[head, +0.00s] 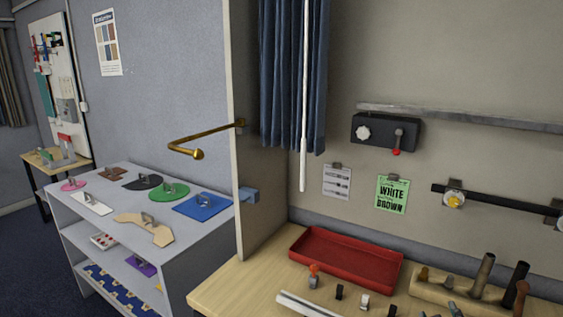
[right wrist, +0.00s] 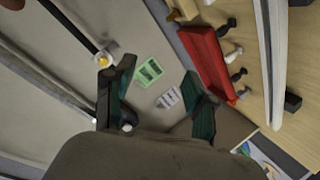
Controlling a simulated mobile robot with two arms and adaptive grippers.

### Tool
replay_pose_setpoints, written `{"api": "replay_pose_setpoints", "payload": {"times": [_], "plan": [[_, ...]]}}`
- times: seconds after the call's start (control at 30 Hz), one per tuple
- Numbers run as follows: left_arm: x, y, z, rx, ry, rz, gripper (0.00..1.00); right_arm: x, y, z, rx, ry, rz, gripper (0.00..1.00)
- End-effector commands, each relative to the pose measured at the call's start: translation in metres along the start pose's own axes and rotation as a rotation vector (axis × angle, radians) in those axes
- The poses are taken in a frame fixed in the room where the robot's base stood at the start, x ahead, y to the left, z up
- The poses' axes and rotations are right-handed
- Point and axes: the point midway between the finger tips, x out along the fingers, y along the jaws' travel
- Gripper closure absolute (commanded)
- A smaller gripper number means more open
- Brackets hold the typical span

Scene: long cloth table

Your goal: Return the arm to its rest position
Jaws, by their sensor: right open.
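My right gripper (right wrist: 158,76) shows in the right wrist view with its two dark green fingers spread apart and nothing between them. Past the fingers are the wall, a green card (right wrist: 149,72), a grey card (right wrist: 168,98) and a red tray (right wrist: 207,60), all seen tilted. Neither of my arms shows in the head view, so the right arm's full pose is hidden. My left gripper is in neither view.
In the head view, a wooden table (head: 232,284) holds a red tray (head: 345,262) and several small tools. A brass hook rod (head: 205,133) juts from the partition (head: 262,170). A white wand (head: 304,110) hangs by a blue curtain (head: 281,80). A grey shelf (head: 85,232) stands left.

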Motion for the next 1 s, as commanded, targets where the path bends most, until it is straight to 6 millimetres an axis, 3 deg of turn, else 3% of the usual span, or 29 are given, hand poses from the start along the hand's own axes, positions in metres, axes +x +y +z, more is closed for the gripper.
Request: {"api": "replay_pose_setpoints", "payload": {"times": [0.17,0.3,0.4,0.6,0.83,1.0], "plan": [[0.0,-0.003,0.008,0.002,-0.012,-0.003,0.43,-0.036,-0.048,0.056,0.049,-0.139,-0.178,0.44],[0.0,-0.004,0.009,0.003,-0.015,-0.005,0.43,-0.083,-0.088,0.106,0.091,-0.291,-0.345,0.44],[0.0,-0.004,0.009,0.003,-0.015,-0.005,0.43,-0.115,-0.109,0.132,0.111,-0.387,-0.437,0.44],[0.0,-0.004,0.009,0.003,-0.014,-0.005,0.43,-0.17,-0.134,0.169,0.127,-0.542,-0.571,0.44],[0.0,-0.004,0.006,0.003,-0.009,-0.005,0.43,-0.229,-0.149,0.2,0.13,-0.7,-0.69,0.44],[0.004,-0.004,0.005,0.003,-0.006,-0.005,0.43,-0.204,-0.18,0.228,0.126,-0.717,-0.694,0.44]]}}
